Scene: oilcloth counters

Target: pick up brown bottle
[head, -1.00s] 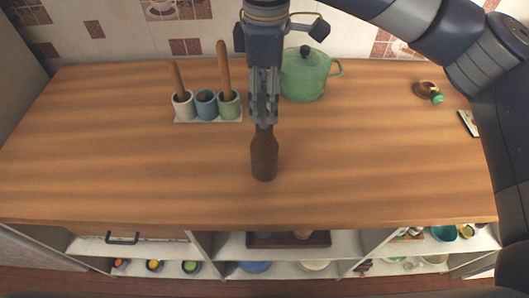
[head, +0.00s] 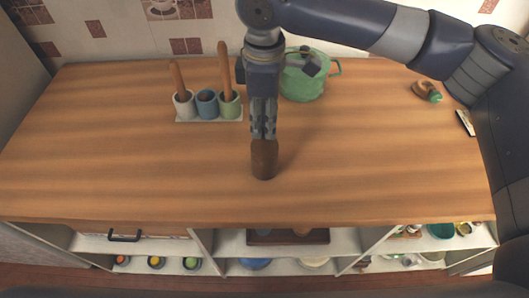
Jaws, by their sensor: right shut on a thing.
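The brown bottle (head: 264,160) stands upright on the wooden counter, near the middle of the head view. My right gripper (head: 263,136) comes down from above and is shut on the top of the bottle. The bottle's neck is hidden between the fingers. I cannot tell whether the bottle's base touches the counter. My left gripper is not in view.
A green pot (head: 304,78) stands behind and right of the gripper. A rack (head: 209,120) with three cups and wooden tools is at the back left. A small brown item (head: 424,90) lies at right. The counter's (head: 110,165) front left is clear.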

